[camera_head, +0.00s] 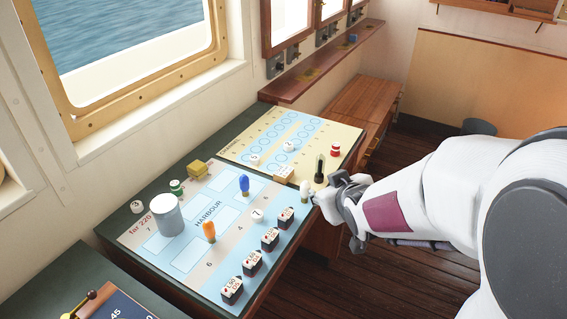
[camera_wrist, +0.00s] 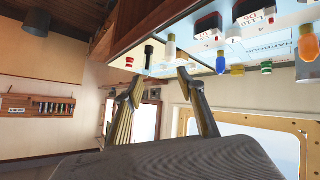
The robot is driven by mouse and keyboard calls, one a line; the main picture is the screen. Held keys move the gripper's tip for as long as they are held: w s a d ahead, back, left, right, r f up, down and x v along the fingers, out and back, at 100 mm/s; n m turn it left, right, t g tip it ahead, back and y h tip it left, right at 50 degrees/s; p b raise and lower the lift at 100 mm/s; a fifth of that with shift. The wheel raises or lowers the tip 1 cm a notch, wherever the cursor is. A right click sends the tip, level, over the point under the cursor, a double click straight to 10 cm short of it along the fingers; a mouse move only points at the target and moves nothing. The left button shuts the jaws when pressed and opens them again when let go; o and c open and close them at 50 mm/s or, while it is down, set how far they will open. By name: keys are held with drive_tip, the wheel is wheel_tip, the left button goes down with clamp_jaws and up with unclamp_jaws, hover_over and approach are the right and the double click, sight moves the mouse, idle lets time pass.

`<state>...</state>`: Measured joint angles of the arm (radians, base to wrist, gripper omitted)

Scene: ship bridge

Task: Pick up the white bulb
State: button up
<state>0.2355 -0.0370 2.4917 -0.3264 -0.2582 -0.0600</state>
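The white bulb (camera_head: 305,189) stands upright near the right edge of the blue harbour chart, beside my gripper's fingertips. In the wrist view the white bulb (camera_wrist: 171,46) shows just beyond the fingertips, closer to the right finger. My gripper (camera_head: 338,192) is at the chart table's right edge. In the wrist view its two fingers (camera_wrist: 159,78) are spread, with nothing between them. I cannot tell whether a finger touches the bulb.
An orange bulb (camera_head: 209,232) and a blue bulb (camera_head: 244,184) stand on the chart. Several black-and-white blocks (camera_head: 252,263) line its right edge. A black peg (camera_head: 319,169) and a red-and-white piece (camera_head: 335,150) stand behind my gripper. A grey cylinder (camera_head: 168,216) is at left.

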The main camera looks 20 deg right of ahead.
sight(306, 190)
drive_tip(key=w+f+t+y, duration=0.1)
drive_tip(key=w+f+t, duration=0.1)
drive_tip(key=f, duration=0.1)
drive_tip(key=w+f+t+y, duration=0.1)
drive_tip(key=f+t+y, duration=0.1)
drive_tip(key=f, duration=0.2)
drive_tip(key=w+f+n+t+y, duration=0.1)
drive_tip(key=w+f, duration=0.1)
drive_tip(key=f, duration=0.1)
drive_tip(key=shift+w+d+f+t+y, duration=0.15)
drive_tip(key=shift+w+f+t+y, duration=0.15)
drive_tip(key=shift+f+t+y, duration=0.1)
drive_tip(key=shift+s+d+f+m+t, duration=0.2)
drive_tip(key=shift+s+m+t, duration=0.2)
drive_tip(key=shift+s+t, duration=0.25)
drive_tip(key=shift+w+a, duration=0.15)
drive_tip(key=shift+w, duration=0.5)
drive_tip(key=shift+w+a, duration=0.15)
drive_tip(key=shift+w, duration=0.5)
drive_tip(key=shift+r, duration=0.1)
drive_tip(key=shift+w+a+r, duration=0.1)
drive_tip(key=shift+w+a, duration=0.05)
drive_tip(key=shift+w, duration=0.7)
drive_tip(key=shift+w+a+r, duration=0.1)
drive_tip(key=shift+w+a, duration=0.1)
drive_tip(key=shift+w, duration=0.6)
drive_tip(key=shift+w+a, duration=0.15)
drive_tip(key=shift+w, duration=0.7)
